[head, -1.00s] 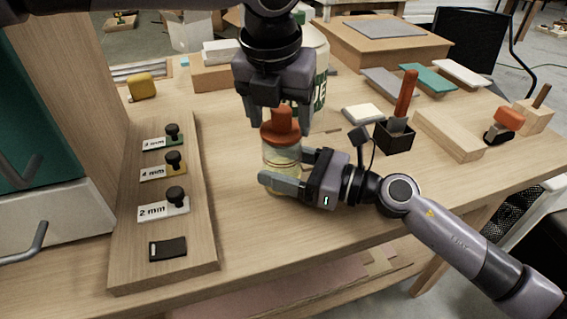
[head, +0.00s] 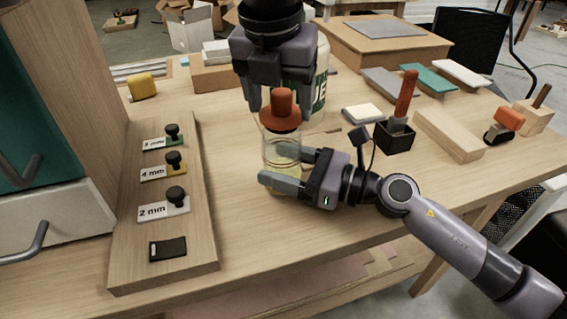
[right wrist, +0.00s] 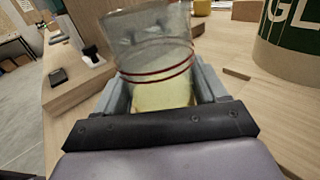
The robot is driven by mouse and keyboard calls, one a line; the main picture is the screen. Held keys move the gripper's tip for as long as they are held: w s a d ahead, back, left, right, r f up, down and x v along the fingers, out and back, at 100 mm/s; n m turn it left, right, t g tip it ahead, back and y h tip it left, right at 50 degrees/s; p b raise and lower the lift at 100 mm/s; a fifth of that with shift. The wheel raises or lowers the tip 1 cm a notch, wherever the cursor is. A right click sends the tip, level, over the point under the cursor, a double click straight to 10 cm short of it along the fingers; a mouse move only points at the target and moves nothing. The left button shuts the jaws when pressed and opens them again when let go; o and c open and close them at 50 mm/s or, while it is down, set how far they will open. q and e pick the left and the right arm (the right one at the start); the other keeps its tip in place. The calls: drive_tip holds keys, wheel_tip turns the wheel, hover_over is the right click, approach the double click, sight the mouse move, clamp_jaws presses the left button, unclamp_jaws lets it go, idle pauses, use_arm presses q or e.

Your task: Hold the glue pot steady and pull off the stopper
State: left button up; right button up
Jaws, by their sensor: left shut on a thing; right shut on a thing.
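The glue pot (head: 282,152) is a clear glass jar with pale yellow glue low inside; it stands upright on the workbench. My right gripper (head: 283,180) is shut around its lower part. In the right wrist view the pot (right wrist: 155,60) shows red bands and its glass upper part, with no stopper in sight. The orange-red stopper (head: 281,120), a knob on a wide cap, is at the top of the pot in the head view. My left gripper (head: 281,106) is shut on its knob from above. Any gap between cap and rim is hard to judge.
A large white and green glue container (head: 319,85) stands close behind the pot. A board (head: 200,225) with labelled black-knobbed pieces lies to the left. A black holder (head: 394,136) with an orange-handled tool and a wooden block (head: 448,135) are to the right. The front bench is clear.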

sight(284, 91)
use_arm(q)
drive_tip(key=shift+r, duration=0.25)
drive_tip(key=shift+w+v, duration=0.2)
drive_tip(key=shift+v, duration=0.7)
drive_tip(key=shift+w+v, duration=0.2)
drive_tip(key=shift+v, duration=0.75)
drive_tip(key=shift+d+r, duration=0.1)
drive_tip(key=shift+d, duration=0.05)
use_arm(e)
drive_tip(key=o, duration=1.2)
drive_tip(key=shift+o, duration=0.2)
drive_tip(key=shift+d, duration=0.1)
drive_tip(key=v, duration=1.1)
drive_tip(key=shift+s+d, duration=0.2)
drive_tip(key=shift+d, duration=0.15)
use_arm(q)
drive_tip(key=shift+d, duration=0.15)
use_arm(e)
drive_tip(key=shift+d, duration=0.15)
